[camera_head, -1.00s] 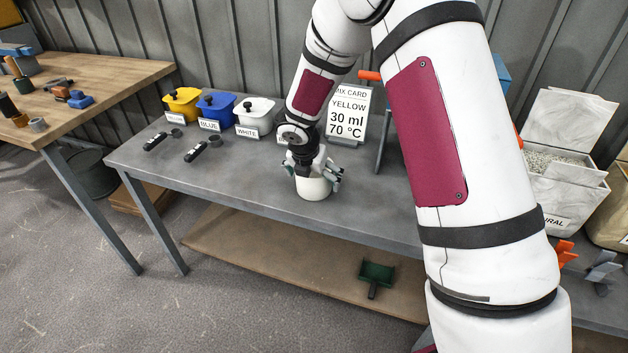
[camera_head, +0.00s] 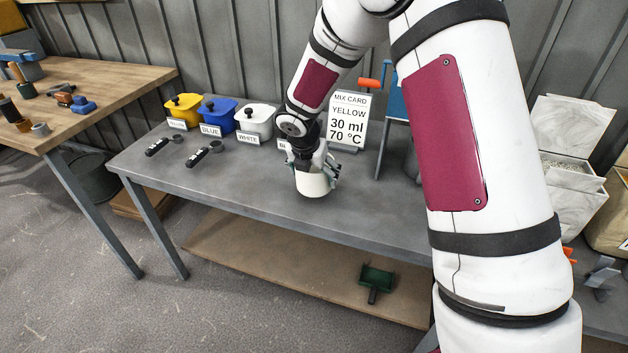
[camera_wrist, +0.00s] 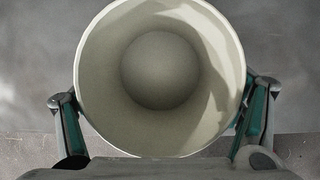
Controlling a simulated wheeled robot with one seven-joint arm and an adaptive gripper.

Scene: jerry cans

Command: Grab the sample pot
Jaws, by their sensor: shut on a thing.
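The sample pot is a cream-white round pot (camera_head: 313,184) near the front edge of the grey table. In the wrist view I look down into its open top, and the pot (camera_wrist: 160,20) looks empty with a rounded bottom. My gripper (camera_head: 316,170) is over the pot, with its fingers down on both sides. In the wrist view my gripper (camera_wrist: 160,108) has one finger on the left and one on the right of the pot, shut on it. Whether the pot's base touches the table cannot be told.
A mix card (camera_head: 348,118) reading yellow, 30 ml, 70 °C stands behind the pot. The table's front left is clear.

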